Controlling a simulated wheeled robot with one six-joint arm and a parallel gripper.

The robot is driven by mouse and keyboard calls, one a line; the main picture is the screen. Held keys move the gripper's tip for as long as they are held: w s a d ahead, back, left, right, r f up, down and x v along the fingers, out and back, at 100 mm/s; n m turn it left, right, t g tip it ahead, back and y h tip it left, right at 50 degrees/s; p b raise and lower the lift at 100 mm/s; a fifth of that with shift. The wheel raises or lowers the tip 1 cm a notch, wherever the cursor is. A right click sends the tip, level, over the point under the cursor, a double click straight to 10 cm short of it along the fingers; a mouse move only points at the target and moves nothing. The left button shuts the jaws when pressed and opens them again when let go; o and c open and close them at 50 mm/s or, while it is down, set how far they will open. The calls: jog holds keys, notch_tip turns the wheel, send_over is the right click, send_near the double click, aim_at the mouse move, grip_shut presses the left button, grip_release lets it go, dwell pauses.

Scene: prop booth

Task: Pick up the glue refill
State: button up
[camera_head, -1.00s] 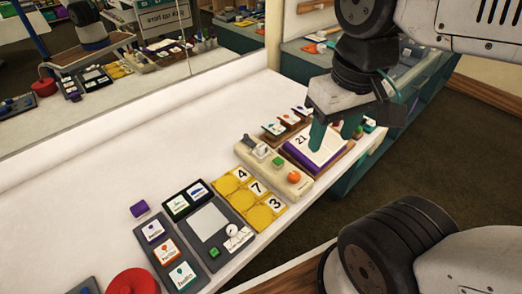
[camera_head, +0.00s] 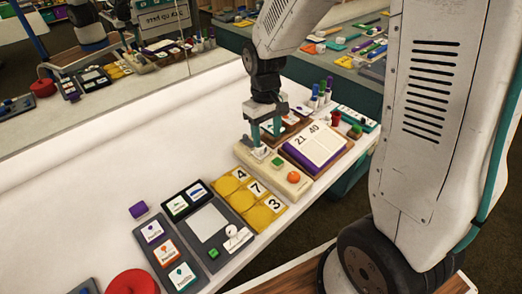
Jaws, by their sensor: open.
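I cannot tell for sure which object is the glue refill. Several upright tubes with purple, green and blue tops (camera_head: 321,94) stand at the back right of the counter and look like glue or marker sticks. My gripper (camera_head: 266,130) has two teal fingers, pointing down and spread apart, with nothing seen between them. It is over the back end of a beige panel (camera_head: 272,172), just above or beside a pale block there; contact cannot be judged. The gripper partly hides the picture cards on the wooden stand (camera_head: 293,128) behind it.
An open calendar book (camera_head: 318,146) lies right of the panel, with a red cup (camera_head: 335,118) behind it. Yellow number tiles (camera_head: 251,188), a dark card board (camera_head: 208,222), a purple block (camera_head: 139,210) and a red round object (camera_head: 134,282) lie nearer.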

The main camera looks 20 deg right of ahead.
aim_at(260, 149)
jog(key=w+t, duration=0.1)
jog(key=w, duration=0.1)
jog(key=shift+w+n, duration=0.3)
jog(key=shift+w, duration=0.15)
jog(key=f, duration=0.7)
jog(key=shift+a+f, duration=0.2)
jog(key=shift+f, duration=0.1)
jog(key=c, duration=0.8)
